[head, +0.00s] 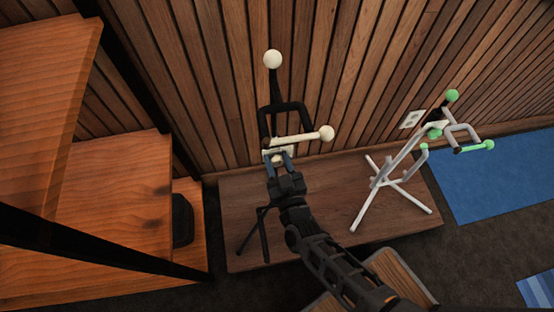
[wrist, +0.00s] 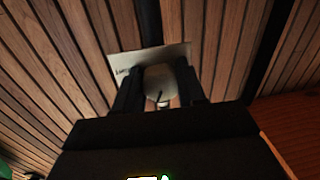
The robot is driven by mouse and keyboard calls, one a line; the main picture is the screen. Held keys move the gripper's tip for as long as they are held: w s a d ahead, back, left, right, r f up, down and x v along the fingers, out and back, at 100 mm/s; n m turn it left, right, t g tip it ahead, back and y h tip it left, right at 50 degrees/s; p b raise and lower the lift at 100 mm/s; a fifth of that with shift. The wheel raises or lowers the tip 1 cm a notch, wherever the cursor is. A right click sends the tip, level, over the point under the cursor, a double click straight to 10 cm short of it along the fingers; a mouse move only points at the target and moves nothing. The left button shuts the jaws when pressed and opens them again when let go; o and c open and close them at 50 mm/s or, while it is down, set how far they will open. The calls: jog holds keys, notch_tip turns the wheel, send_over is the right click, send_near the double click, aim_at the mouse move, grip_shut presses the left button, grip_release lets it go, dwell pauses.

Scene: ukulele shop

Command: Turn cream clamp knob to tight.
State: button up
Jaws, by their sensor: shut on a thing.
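The cream clamp knob (wrist: 160,82) is on a black stand (head: 271,90). In the wrist view the knob sits between the two dark fingers of my gripper (wrist: 160,90), which is shut on it. A small dark mark shows on the knob's face. A pale plate (wrist: 122,66) lies behind the knob, with small lettering at its left that I cannot read. In the head view my gripper (head: 279,160) reaches the stand's clamp from below and largely hides the knob. A cream arm (head: 300,138) sticks out to the right just above it.
The black stand is on a low wooden platform (head: 325,190) against a slatted wall. A white stand with green parts (head: 385,178) stands to the right. Wooden shelves (head: 95,190) are close on the left. A blue mat (head: 495,175) lies at the right.

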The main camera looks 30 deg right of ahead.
jog(key=shift+a, duration=0.1)
jog(key=shift+c, duration=1.3)
jog(key=shift+f+m+b, duration=0.15)
jog(key=shift+m+b, duration=0.25)
jog(key=shift+b, duration=0.15)
jog(key=shift+m, duration=0.3)
jog(key=shift+r, duration=0.2)
jog(key=shift+a, duration=0.1)
jog(key=o, duration=1)
jog(key=shift+v, duration=3.9)
